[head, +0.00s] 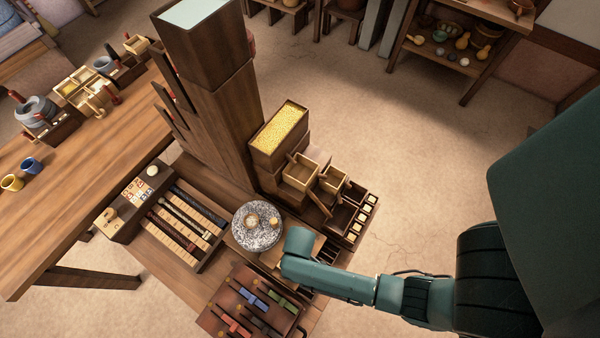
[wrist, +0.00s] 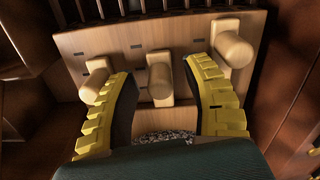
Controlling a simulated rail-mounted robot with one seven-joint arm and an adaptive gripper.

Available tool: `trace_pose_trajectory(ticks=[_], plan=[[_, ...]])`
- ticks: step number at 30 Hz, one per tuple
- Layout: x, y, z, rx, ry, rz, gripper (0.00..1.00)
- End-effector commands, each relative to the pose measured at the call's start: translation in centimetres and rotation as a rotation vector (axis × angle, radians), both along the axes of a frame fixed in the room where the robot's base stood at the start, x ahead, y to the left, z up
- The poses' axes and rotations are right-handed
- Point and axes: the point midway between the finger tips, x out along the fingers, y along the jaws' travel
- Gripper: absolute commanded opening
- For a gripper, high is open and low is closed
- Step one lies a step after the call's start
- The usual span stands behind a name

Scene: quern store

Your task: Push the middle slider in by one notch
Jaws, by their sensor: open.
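In the wrist view, three pale wooden sliders with rounded knobs stand on a tan wooden board (wrist: 110,40). The middle slider (wrist: 160,80) sits between the left slider (wrist: 93,88) and the right slider (wrist: 232,50). The right slider's knob is higher in the picture than the other two. Small dark slots mark the board. My gripper (wrist: 158,68) is open, its yellow, dark-padded fingers on either side of the middle slider. I cannot tell whether either finger touches it. In the head view my arm's end hides the gripper and the sliders.
In the head view, a speckled round millstone (head: 250,237) lies left of my arm's end. A panel with coloured handles (head: 232,292) is below it. A tall wooden column (head: 215,115) and a grain box (head: 280,133) stand behind. Open floor (head: 400,190) lies to the right.

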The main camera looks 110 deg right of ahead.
Motion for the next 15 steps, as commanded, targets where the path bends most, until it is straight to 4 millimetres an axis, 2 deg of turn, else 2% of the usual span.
trace_pose_trajectory(ticks=[5,12,15], plan=[[0.1,0.0,2.2,-0.003,-0.004,0.0,0.5],[0.1,0.0,8.2,-0.003,-0.003,0.0,0.5],[0.1,0.0,10.2,-0.002,-0.002,0.0,0.5]])
